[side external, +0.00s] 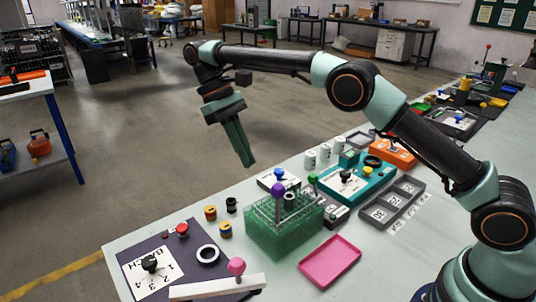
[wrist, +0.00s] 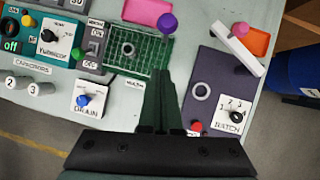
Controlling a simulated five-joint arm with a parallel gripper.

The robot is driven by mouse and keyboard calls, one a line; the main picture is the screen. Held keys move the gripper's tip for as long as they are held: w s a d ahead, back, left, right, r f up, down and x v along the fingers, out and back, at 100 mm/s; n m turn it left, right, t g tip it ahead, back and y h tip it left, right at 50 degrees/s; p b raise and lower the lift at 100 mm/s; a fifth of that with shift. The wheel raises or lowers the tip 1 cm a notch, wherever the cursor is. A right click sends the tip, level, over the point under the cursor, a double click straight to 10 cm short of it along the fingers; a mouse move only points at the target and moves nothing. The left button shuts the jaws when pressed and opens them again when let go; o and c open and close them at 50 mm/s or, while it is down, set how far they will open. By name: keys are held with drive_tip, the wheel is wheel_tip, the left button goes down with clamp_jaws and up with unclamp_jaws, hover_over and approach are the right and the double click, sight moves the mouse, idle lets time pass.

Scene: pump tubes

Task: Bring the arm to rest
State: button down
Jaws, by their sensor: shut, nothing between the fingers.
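My gripper (side external: 251,165) is shut and empty. It hangs in the air above the bench's far edge, with its green fingers pointing down, apart from everything below. In the wrist view the closed fingers (wrist: 160,74) overlap the lower edge of the green rack (wrist: 120,45), though they are above it. The rack (side external: 263,240) stands on the bench with a purple ball-topped piece (side external: 278,190) upright at it. The purple ball (wrist: 168,22) also shows in the wrist view. A green ball (side external: 312,179) stands behind the rack's right side.
A dark BATCH panel (side external: 133,252) carries a dial, a red button, a pale ring (side external: 208,254) and a white lever (side external: 217,287). A pink tray (side external: 330,262), teal panel (side external: 375,181) and grey compartment tray (side external: 422,186) occupy the bench. Open floor lies beyond the gripper.

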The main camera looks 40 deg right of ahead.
drive_tip(key=s+d+r+m+t+y, duration=0.1)
drive_tip(key=s+d+r+t+y, duration=0.1)
drive_tip(key=s+d+r+t, duration=0.55)
drive_tip(key=s+d+f+m+t, duration=0.1)
drive_tip(key=s+d+f+t, duration=0.2)
drive_tip(key=s, duration=0.6)
drive_tip(key=shift+d+f, duration=0.4)
drive_tip(key=shift+d, duration=1)
drive_tip(key=shift+t, duration=0.25)
